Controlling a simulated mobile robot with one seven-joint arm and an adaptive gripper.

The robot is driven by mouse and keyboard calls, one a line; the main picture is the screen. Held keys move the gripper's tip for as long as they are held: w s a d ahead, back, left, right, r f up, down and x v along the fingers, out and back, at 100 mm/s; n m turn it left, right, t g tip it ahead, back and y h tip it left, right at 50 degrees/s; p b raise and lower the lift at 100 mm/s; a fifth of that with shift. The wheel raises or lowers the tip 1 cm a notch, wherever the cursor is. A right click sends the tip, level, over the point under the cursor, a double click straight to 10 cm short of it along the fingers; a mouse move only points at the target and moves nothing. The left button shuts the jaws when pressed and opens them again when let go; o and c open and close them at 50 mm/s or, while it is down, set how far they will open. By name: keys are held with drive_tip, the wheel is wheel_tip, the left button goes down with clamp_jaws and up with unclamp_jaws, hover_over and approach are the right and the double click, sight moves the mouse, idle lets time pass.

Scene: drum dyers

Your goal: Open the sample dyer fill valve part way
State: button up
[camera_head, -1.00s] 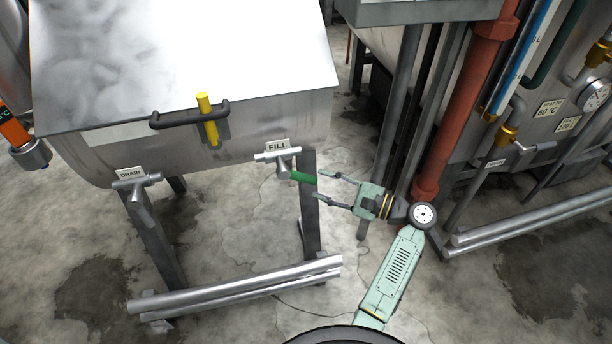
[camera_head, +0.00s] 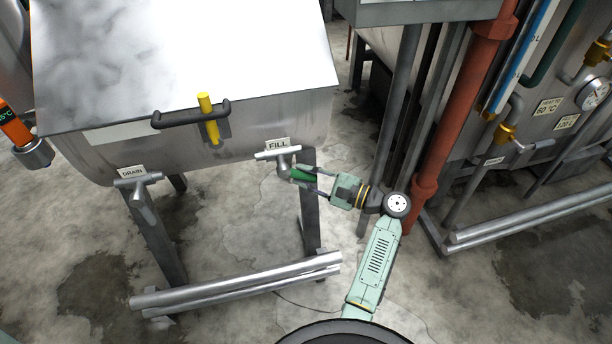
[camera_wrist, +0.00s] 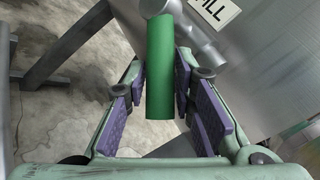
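The sample dyer (camera_head: 250,115) is a steel tank on legs at the left of the head view. Its fill valve (camera_head: 281,158) sits under the FILL label (camera_head: 278,144), with a green handle (camera_head: 301,176) pointing right and slightly down. The wrist view shows this green handle (camera_wrist: 161,70) between the purple finger pads. My gripper (camera_head: 306,179) is open around the handle, one finger on each side. In the wrist view, my gripper (camera_wrist: 165,100) shows a gap on the left of the handle; the right pad is very close, and I cannot tell whether it touches.
A drain valve (camera_head: 137,182) is at the tank's lower left. A yellow lid latch (camera_head: 208,120) is on the front. Steel bars (camera_head: 240,284) run low between the legs. A red pipe (camera_head: 450,120) and grey posts (camera_head: 400,100) stand close to the right.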

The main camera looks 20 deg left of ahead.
clamp_jaws()
idle(0.4)
drive_tip(key=shift+s+a+f+m+y+p, duration=0.2)
drive_tip(key=shift+f+m+y+p, duration=0.1)
drive_tip(key=shift+m, duration=0.1)
drive_tip(key=shift+o, duration=2.4)
unclamp_jaws()
drive_tip(key=shift+w, duration=0.1)
drive_tip(key=shift+d, duration=0.15)
drive_tip(key=s+d, duration=0.1)
drive_tip(key=d, duration=1)
drive_tip(key=shift+s+d+f, duration=0.2)
drive_tip(key=shift+d+f, duration=0.15)
drive_tip(key=shift+f, duration=0.05)
